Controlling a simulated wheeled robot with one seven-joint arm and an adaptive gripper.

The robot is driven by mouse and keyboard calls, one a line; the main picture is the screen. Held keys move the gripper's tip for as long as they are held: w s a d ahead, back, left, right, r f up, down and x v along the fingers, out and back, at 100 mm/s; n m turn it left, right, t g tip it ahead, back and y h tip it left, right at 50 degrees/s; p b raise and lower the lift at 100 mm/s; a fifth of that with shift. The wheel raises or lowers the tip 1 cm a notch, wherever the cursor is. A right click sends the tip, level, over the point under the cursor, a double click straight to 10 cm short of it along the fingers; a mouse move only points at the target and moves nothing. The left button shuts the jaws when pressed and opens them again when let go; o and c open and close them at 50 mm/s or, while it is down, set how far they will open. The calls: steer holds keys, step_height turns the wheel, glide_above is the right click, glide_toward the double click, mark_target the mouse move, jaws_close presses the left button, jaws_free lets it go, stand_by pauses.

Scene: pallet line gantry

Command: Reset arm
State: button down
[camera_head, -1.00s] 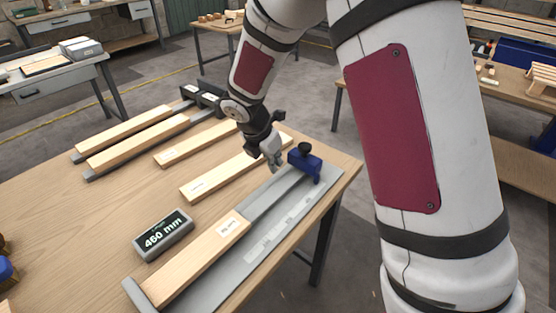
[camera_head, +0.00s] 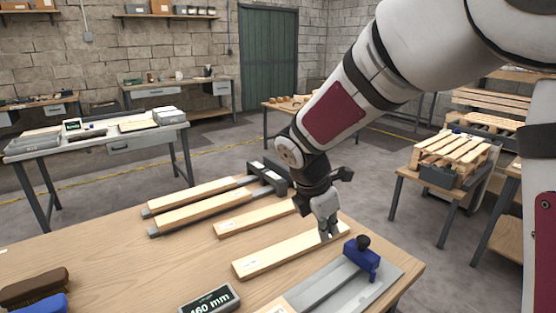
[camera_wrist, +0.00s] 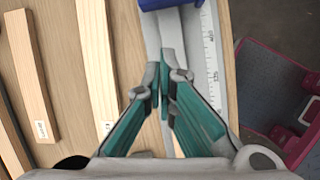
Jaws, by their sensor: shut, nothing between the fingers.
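My gripper (camera_head: 328,230) is above the wooden table, near the right end of a loose wooden board (camera_head: 290,252) in the head view. In the wrist view its two teal-padded fingers (camera_wrist: 163,88) meet at the tips with nothing between them. Below them lies the grey measuring fixture (camera_wrist: 178,40) with a printed scale. Its blue stop (camera_head: 362,257) with a black knob stands to the right of my gripper in the head view. Whether the fingertips touch anything is not clear.
More boards (camera_head: 205,205) lie in a grey rack on the table's far side. A display (camera_head: 210,302) reading 460 mm is at the front. A brush (camera_head: 35,287) lies at the left. A bench with a pallet (camera_head: 452,150) stands at the right; floor separates the tables.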

steer(key=s+d+r+m+y, duration=0.1)
steer(key=s+d+r+m, duration=0.1)
steer(key=s+m, duration=0.5)
steer(key=s+d+r+m+t+y, duration=0.1)
steer(key=s+d+r+m, duration=0.1)
steer(key=s+r+m, duration=0.3)
steer(key=s+d+r+m+y+p, duration=0.1)
steer(key=s+d+r+m, duration=0.1)
steer(key=s+m, duration=0.8)
steer(key=s+r, duration=0.1)
steer(key=s, duration=0.4)
steer(key=shift+s+d+r+t, duration=0.2)
steer(key=shift+r+t, duration=0.05)
steer(key=shift+t, duration=0.15)
